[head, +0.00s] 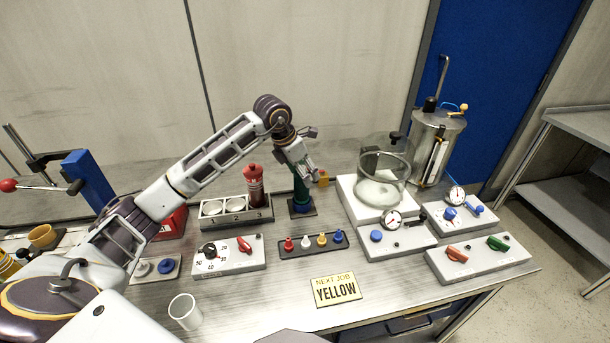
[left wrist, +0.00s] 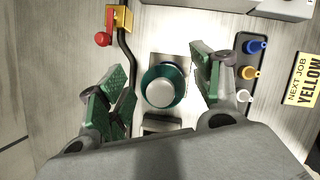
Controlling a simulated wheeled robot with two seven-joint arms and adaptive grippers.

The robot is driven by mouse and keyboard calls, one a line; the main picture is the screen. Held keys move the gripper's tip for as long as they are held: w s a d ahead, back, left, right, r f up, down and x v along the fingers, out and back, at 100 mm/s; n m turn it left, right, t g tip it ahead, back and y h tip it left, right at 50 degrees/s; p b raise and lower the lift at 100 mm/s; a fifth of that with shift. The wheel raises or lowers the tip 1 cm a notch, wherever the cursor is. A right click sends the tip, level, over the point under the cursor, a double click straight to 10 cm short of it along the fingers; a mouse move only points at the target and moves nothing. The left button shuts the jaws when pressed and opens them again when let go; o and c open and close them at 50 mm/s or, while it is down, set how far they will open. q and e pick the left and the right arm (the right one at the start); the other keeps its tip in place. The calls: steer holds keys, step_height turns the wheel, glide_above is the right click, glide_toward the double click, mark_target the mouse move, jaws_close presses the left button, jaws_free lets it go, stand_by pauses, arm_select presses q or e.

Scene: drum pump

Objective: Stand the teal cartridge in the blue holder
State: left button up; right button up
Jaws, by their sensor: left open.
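The teal cartridge (head: 301,187) stands upright in the blue holder (head: 302,207), which has a dark square base, behind the middle of the table. In the left wrist view the cartridge (left wrist: 178,88) is seen from above, with a round grey top and a teal rim; a bit of the holder (left wrist: 180,62) shows behind it. My left gripper (head: 301,170) is over the cartridge, pointing down. In the left wrist view its green-padded fingers (left wrist: 160,85) are spread on either side of the cartridge, with gaps on both sides. My right gripper is in neither view.
A numbered rack (head: 236,216) with a red cartridge (head: 254,186) stands left of the holder. A tray of small coloured plugs (head: 312,244) lies in front. A glass bowl (head: 382,180) is right. A yellow valve with a red knob (left wrist: 118,20) and dark pipe run close beside my left fingers.

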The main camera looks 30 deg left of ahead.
arm_select(q)
steer(key=v, duration=1)
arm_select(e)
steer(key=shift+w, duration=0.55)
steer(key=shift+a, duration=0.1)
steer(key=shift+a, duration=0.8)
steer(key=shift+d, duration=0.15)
